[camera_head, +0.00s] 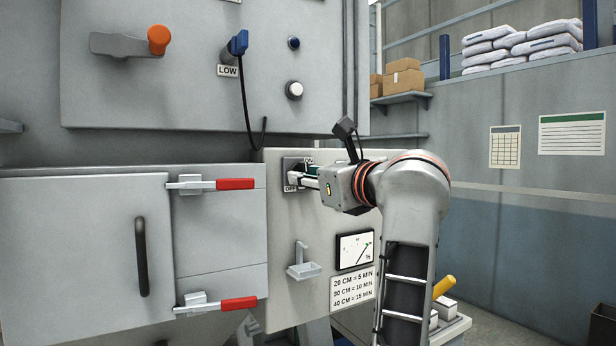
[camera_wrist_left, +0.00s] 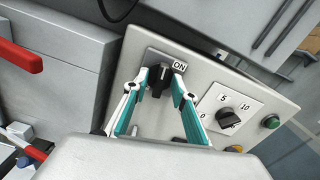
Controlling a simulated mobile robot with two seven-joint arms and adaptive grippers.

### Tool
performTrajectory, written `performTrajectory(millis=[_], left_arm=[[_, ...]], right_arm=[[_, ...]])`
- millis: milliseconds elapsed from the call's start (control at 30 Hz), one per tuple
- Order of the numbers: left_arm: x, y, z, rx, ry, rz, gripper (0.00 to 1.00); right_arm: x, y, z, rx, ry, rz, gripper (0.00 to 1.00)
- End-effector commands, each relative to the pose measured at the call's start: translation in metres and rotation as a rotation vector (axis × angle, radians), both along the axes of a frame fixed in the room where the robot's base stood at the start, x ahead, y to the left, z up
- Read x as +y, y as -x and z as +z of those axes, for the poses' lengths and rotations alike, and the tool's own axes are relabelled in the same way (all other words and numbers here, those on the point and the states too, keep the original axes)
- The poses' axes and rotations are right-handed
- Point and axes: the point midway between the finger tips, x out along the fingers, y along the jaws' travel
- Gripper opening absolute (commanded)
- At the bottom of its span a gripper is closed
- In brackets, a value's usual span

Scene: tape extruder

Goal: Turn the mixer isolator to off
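The mixer isolator (camera_head: 296,165) is a black knob on a grey square plate, with ON at the upper right and OFF at the lower left. The knob (camera_wrist_left: 158,82) also shows in the left wrist view, its upper end beside the ON label (camera_wrist_left: 180,66). My left gripper (camera_head: 304,180) is at the isolator, partly hiding it in the head view. In the left wrist view its two teal-and-white fingers (camera_wrist_left: 162,74) are open, one on each side of the knob, with small gaps visible. OFF is hidden there. My right gripper is in neither view.
A dial (camera_wrist_left: 228,115) marked 0, 5, 10 and a green button (camera_wrist_left: 271,122) sit right of the isolator. Red-handled latches (camera_head: 235,184) stand out from the door at left. A black cable (camera_head: 247,105) hangs above.

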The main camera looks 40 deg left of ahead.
Motion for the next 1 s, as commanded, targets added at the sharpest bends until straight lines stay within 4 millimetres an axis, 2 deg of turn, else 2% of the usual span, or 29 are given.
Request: performTrajectory(millis=[33,100,567,1000], left_arm=[[0.0,0.0,0.0,0.0,0.0,0.0,0.16],[0.0,0.0,0.0,0.0,0.0,0.0,0.0],[0.0,0.0,-0.001,-0.052,0.015,0.001,0.0],[0.0,-0.001,-0.002,-0.376,0.109,0.001,0.0]], right_arm=[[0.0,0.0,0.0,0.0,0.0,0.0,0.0],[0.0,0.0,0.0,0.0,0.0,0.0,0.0],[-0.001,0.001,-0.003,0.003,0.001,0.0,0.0],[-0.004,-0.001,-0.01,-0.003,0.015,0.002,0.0]])
